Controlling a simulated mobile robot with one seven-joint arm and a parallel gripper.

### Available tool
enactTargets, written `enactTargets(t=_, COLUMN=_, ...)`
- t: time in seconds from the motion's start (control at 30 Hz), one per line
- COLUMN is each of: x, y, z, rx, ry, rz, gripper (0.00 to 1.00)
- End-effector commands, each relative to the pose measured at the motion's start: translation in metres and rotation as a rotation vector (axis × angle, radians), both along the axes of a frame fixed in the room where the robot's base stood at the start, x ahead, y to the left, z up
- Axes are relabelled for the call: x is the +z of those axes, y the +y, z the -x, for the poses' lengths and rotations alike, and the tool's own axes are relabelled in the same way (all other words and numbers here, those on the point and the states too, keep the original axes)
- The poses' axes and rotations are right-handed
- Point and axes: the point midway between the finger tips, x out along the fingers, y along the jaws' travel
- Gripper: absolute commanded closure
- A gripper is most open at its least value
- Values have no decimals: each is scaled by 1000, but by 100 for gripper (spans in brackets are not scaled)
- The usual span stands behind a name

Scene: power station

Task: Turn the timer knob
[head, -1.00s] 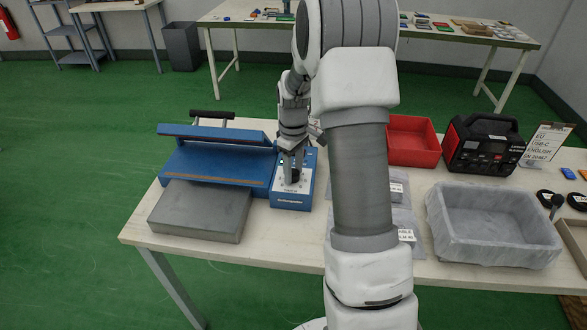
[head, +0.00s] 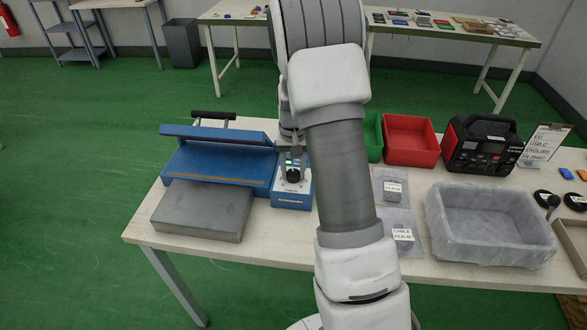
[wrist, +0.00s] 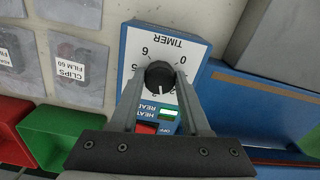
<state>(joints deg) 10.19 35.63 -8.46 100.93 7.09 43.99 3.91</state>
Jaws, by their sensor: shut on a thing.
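The black timer knob (wrist: 160,75) sits on a white dial face marked TIMER on the blue control box (head: 291,202). The box stands at the right end of the blue sealer (head: 215,165). In the wrist view, the two fingers of my gripper (wrist: 161,78) lie on either side of the knob and are shut on it. Numbers 0, 2, 5 and 6 show around the dial; the fingers hide part of it. A green light (wrist: 169,113) and a red switch (wrist: 146,128) show between the fingers.
A grey platform (head: 203,211) lies in front of the sealer. Green (head: 373,139) and red (head: 410,140) bins, labelled bags (head: 403,236), a lined grey tray (head: 490,262) and a black-and-red device (head: 483,146) stand to the right.

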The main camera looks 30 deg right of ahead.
Motion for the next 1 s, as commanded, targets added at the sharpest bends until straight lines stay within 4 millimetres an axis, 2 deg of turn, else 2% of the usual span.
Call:
enactTargets(t=0.4, x=1, y=0, z=-1, rx=-264, ry=-3, rz=1, gripper=100)
enactTargets(t=1.0, x=1, y=0, z=-1, rx=-336, ry=-4, rz=1, gripper=100)
